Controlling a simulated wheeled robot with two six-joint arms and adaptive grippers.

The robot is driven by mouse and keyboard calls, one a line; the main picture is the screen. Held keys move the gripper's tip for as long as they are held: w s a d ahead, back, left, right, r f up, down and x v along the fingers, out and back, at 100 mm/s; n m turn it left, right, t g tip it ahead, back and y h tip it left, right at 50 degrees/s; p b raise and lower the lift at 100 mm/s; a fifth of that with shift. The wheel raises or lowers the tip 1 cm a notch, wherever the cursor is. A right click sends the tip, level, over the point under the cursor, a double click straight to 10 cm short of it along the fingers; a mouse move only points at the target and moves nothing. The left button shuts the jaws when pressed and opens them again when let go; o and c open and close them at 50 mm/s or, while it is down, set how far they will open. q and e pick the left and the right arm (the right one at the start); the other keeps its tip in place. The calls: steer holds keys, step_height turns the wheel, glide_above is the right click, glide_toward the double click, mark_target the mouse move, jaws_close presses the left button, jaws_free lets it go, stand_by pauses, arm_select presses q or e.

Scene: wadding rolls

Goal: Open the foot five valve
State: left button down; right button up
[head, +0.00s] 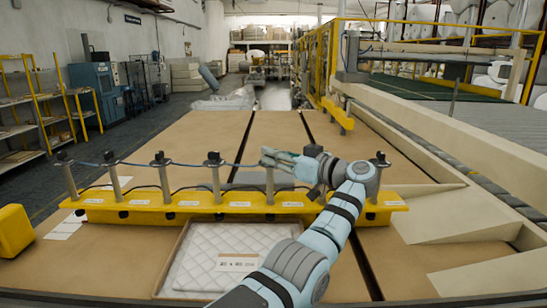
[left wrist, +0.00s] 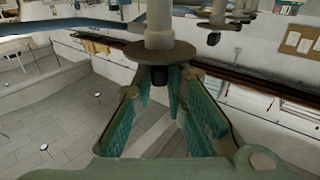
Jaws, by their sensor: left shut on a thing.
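A yellow base bar (head: 140,215) lies across the brown table and carries a row of grey upright posts, several topped by dark valve heads. The fifth post from the left (head: 269,188) stands under the fingers of my left gripper (head: 268,156), which hide its top. In the left wrist view a pale post with a round brown collar (left wrist: 147,52) is at my fingertips. My left gripper (left wrist: 172,82) is shut on the valve there, a small dark part showing by the fingers. How far the valve is turned cannot be told. My right gripper is out of view.
A thin blue line (head: 185,164) and dark cables run along the posts. A framed white quilted pad (head: 195,262) lies in front of the bar. A yellow block (head: 15,230) is at the left, and beige wedge panels (head: 440,215) are at the right.

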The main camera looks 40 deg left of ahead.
arm_select(q)
steer(key=c, duration=1.6)
jaws_free()
steer(key=d, duration=0.7)
steer(key=shift+d, duration=0.3)
steer(key=shift+w, duration=0.1)
